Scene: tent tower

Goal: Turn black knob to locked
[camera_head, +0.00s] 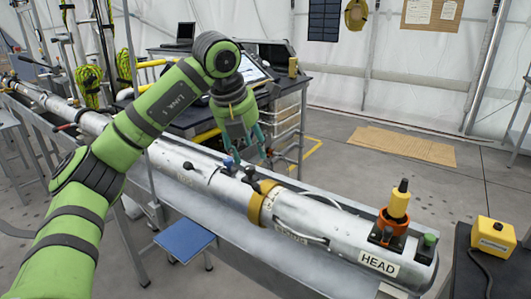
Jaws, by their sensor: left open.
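A black knob (251,172) stands on top of the long white tube, just left of its yellow band (262,203). Its lock marking is too small to read. A blue knob (228,162) sits a little to its left. My left gripper (247,152) reaches down from the green arm with its fingers spread, just above and behind the knobs. I cannot tell whether a finger touches either knob. Nothing shows between the fingers. A smaller black knob (187,166) is further left on the tube. My right gripper is out of the picture.
The white tube (310,222) lies in a long metal trough, with a "HEAD" label (379,264) at its right end. A yellow-and-black device in an orange holder (390,237) stands there. A yellow box (491,238) is at the far right. A desk with a monitor stands behind.

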